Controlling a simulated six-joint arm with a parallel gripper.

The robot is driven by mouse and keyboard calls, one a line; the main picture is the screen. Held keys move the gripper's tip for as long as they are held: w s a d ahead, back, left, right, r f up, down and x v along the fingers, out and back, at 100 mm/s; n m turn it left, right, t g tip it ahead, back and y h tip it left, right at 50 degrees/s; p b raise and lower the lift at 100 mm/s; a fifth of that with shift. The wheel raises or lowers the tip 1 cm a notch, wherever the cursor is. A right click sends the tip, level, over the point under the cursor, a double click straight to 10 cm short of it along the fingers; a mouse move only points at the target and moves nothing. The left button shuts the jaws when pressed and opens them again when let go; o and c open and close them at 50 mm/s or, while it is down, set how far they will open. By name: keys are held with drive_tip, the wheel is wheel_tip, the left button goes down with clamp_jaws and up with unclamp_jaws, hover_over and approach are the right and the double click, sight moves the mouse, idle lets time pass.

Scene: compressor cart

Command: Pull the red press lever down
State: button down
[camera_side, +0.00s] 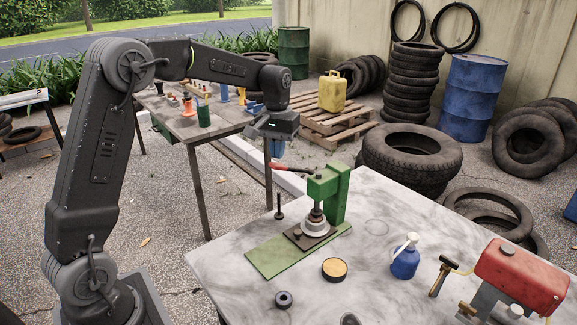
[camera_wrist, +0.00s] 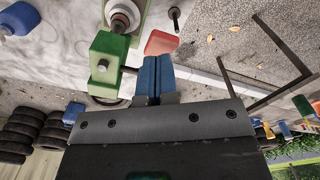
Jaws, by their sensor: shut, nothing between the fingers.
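The green press (camera_side: 336,187) stands upright on its green base plate on the grey table. Its red lever (camera_side: 290,168) sticks out to the left from the top of the press and is close to level, its outer end slightly higher. My gripper (camera_side: 277,155) is shut and empty, its blue fingers pointing down just above the lever's outer end. In the wrist view the shut blue fingers (camera_wrist: 155,80) lie just below the red lever grip (camera_wrist: 161,42) in the picture, beside the green press head (camera_wrist: 108,62). I cannot tell whether the fingertips touch the lever.
A dark upright pin (camera_side: 279,207) stands left of the press. A black ring (camera_side: 284,299), a round tin (camera_side: 334,268), a blue spray bottle (camera_side: 405,259) and a red compressor tank (camera_side: 521,275) are on the table (camera_side: 225,270). The front left of the table is clear.

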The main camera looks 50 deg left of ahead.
drive_tip(key=shift+f, duration=6)
drive_tip(key=shift+r, duration=6.3)
drive_tip(key=shift+r, duration=2.5)
